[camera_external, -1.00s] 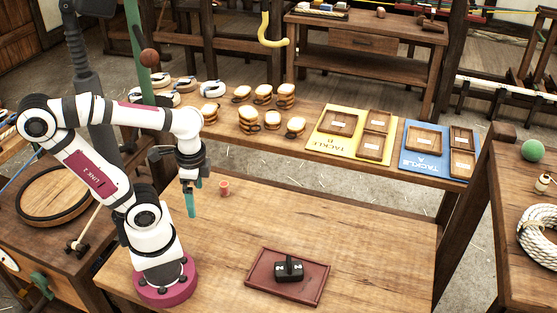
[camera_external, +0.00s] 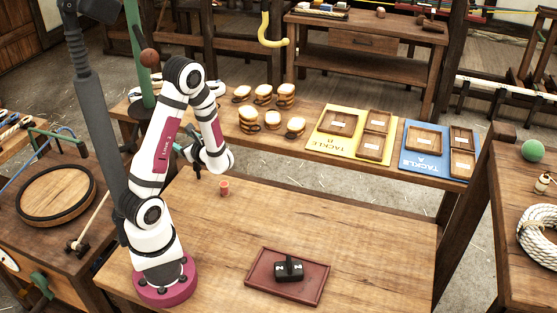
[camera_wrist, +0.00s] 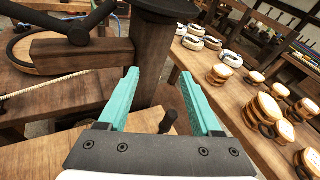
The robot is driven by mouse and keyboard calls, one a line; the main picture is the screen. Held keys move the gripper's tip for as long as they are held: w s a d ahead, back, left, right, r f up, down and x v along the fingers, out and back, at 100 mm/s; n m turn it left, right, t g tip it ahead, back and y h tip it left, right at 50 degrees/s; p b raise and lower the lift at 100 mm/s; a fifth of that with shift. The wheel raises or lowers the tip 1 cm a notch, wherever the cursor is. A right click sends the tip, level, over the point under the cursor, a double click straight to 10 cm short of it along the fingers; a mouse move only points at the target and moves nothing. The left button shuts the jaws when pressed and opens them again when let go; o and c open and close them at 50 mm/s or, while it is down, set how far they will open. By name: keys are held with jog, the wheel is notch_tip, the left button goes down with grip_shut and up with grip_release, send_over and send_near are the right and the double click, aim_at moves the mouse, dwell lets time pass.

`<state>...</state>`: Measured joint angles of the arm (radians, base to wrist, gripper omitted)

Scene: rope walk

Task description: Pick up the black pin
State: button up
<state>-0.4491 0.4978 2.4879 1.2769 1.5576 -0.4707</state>
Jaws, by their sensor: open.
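A small dark pin with a rounded head, the black pin (camera_wrist: 168,121), stands up between the fingers in the wrist view, nearer the palm than the tips. Its lower end is hidden by the gripper body. In the external view a small dark upright shape (camera_external: 197,170) beside my wrist seems to be the same pin. My gripper (camera_wrist: 159,75) is open, its two teal fingers wide apart with nothing held between them. In the external view the teal fingers (camera_external: 179,148) point left, towards the rear bench, and are partly hidden by my arm.
A small red cylinder (camera_external: 224,188) stands on the near table (camera_external: 350,235). The rear bench has several wooden blocks (camera_external: 272,119) and yellow and blue boards. A dark post (camera_wrist: 150,60) rises beyond my fingers.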

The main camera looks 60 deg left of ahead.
aim_at(197, 166)
jog(key=w+f+m+t, duration=0.1)
jog(key=f+m, duration=0.1)
jog(key=f, duration=0.2)
jog(key=w+a+f+m+t+h, duration=0.1)
jog(key=f+m+t, duration=0.1)
jog(key=f, duration=0.3)
jog(key=w+a+f+m+t, duration=0.1)
jog(key=f+m+t, duration=0.1)
jog(key=f, duration=0.2)
jog(key=shift+w+f+h, duration=0.3)
jog(key=shift+f, duration=0.1)
jog(key=x, duration=0.7)
jog(key=shift+w, duration=0.15)
grip_shut()
jog(key=shift+r, duration=0.1)
